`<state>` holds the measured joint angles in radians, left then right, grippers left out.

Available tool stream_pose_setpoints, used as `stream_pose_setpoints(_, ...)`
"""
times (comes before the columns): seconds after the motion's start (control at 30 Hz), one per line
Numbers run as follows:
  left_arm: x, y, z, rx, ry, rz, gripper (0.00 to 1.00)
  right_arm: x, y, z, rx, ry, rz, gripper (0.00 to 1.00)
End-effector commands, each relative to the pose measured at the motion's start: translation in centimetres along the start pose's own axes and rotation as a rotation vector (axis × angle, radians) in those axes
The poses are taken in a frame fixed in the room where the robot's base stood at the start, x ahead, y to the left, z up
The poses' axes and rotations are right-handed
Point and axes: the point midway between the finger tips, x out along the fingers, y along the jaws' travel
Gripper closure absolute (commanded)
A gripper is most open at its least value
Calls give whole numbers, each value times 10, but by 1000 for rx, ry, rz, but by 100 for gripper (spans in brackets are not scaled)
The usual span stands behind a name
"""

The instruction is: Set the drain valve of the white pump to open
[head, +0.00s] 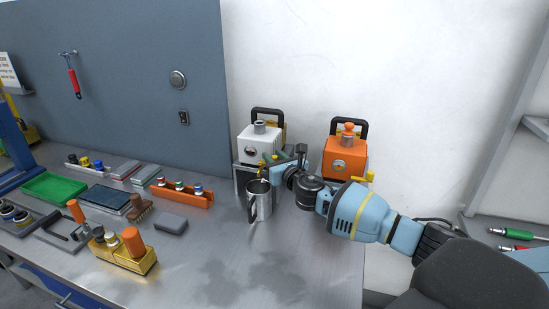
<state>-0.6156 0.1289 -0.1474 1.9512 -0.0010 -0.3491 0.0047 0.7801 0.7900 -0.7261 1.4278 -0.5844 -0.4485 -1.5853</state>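The white pump (257,143) stands at the back of the metal table against the wall, with a black carry handle and a round gauge on its front. My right gripper (276,166) reaches in from the right, at the lower front of the white pump. The gripper is small in the view and overlaps the pump's lower right part, so I cannot tell whether its fingers are open or shut. The drain valve is not clearly visible there; the gripper covers that area. My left gripper is not in view.
A metal mug (259,203) stands right below my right gripper. An orange pump (345,160) with a yellow valve handle (368,177) stands to the right, behind my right arm. An orange tray (181,195) and a yellow block with cylinders (125,259) are left. The front middle table is clear.

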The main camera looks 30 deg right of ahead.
Motion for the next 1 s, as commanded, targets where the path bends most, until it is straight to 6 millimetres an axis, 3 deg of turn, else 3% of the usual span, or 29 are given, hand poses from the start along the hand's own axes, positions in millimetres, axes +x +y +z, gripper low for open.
stream_pose_setpoints(0.03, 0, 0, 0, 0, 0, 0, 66, 0, 0, 0, 0, 0, 0, 76)
stream_pose_setpoints(0.23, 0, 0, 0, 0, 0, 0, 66, 0, 0, 0, 0, 0, 0, 100)
stream_pose_setpoints(0.67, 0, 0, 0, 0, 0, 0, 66, -3, 4, 0, 2, 1, -82, 100)
stream_pose_setpoints(1.0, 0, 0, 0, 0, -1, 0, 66, -8, 16, 0, 5, 1, -350, 100)
